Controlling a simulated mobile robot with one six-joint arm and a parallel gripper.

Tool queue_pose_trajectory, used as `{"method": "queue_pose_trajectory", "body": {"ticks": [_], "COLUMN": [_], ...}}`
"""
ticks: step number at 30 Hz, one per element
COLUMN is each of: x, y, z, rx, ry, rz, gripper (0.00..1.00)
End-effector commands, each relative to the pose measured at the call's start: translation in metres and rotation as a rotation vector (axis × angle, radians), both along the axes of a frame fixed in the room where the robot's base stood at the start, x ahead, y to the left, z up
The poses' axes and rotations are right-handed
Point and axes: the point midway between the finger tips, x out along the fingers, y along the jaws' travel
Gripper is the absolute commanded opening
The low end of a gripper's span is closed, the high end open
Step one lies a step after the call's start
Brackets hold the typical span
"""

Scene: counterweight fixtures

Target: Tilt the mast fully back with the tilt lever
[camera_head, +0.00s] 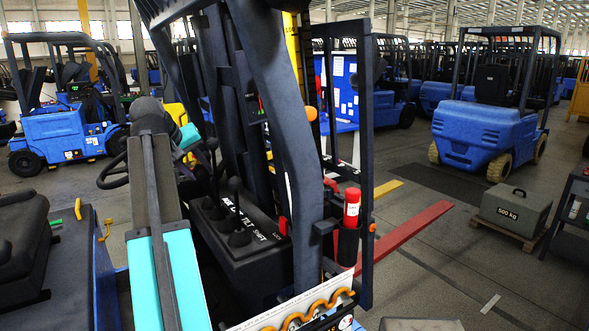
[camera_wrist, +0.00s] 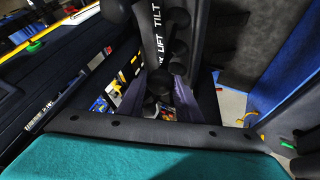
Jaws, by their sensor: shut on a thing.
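The lever console (camera_head: 262,232) sits in the cab in the head view, lettered LIFT, TILT and SHIFT, with several dark knobbed levers. In the wrist view, TILT and LIFT show on the console (camera_wrist: 155,38). My gripper (camera_wrist: 160,90) has its two purple-grey fingers on either side of a dark lever knob (camera_wrist: 160,81) and is shut on it. I cannot tell from the lettering which lever this is. In the head view my arm hides much of the gripper. The mast upright (camera_head: 366,125) looks near upright, with a red fork (camera_head: 410,234) low in front.
A thick dark cab pillar (camera_head: 275,130) stands just right of the console. A steering wheel (camera_head: 108,172) and a seat (camera_head: 22,245) are to the left. A red cylinder (camera_head: 352,207) is by the mast. A 500 kg block (camera_head: 513,207) rests on a pallet at right.

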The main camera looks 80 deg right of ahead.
Motion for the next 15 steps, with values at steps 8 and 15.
{"method": "queue_pose_trajectory", "body": {"ticks": [8, 15], "x": [-0.015, -0.035], "y": [-0.014, -0.030], "z": [0.006, 0.009], "rx": [-0.001, -0.001], "ry": [-0.003, -0.002], "rz": [0.001, 0.001], "gripper": [0.19, 0.19]}}
